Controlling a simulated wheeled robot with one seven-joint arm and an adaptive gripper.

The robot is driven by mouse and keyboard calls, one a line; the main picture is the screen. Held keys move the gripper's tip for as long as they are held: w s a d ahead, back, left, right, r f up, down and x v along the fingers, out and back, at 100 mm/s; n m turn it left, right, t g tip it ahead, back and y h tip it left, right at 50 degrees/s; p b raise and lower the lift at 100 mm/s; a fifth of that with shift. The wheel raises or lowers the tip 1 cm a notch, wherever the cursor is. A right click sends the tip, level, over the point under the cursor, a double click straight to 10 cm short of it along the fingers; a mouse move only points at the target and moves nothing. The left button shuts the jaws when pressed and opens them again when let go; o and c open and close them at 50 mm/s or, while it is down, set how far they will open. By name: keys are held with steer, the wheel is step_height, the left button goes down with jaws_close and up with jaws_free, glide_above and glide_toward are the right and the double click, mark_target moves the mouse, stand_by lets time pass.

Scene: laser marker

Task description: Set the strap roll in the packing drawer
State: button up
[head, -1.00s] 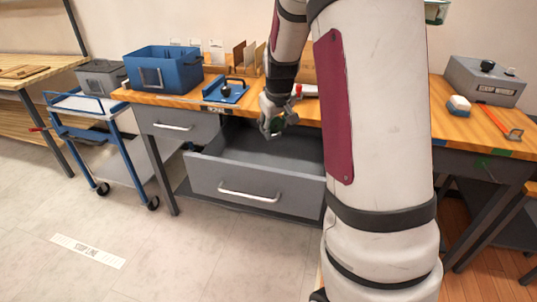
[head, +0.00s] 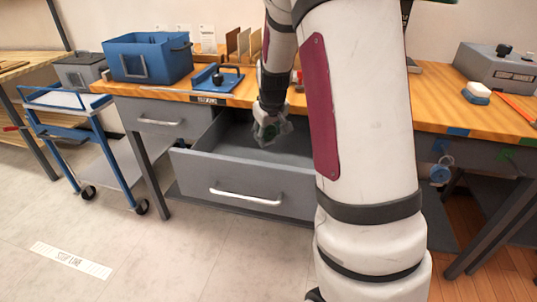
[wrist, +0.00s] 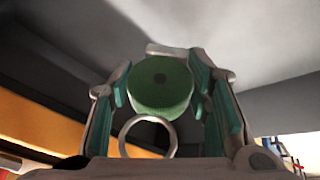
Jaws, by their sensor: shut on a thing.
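My gripper (head: 270,130) is over the open packing drawer (head: 245,193), at its rear part near the bench edge. In the wrist view my gripper (wrist: 165,95) is shut on a round green thing, which I take as the strap roll (wrist: 160,88), with a dark spot at its centre. A pale ring (wrist: 146,135) shows just below the roll. The grey drawer interior lies beyond the fingers. In the head view the roll is too small and shaded to make out clearly. The drawer is pulled out, and the part of its floor that I see looks empty.
The bench top (head: 185,92) holds a blue bin (head: 148,58), a blue clamp-like fixture (head: 218,78) and a grey box (head: 498,68) at right. A blue cart (head: 85,130) stands left. My own arm hides the drawer's right end.

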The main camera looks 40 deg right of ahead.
step_height(320, 180, down, 7)
steer(key=shift+r+b, duration=0.2)
steer(key=shift+b, duration=0.7)
steer(key=o, duration=1.2)
steer(key=shift+f, duration=0.1)
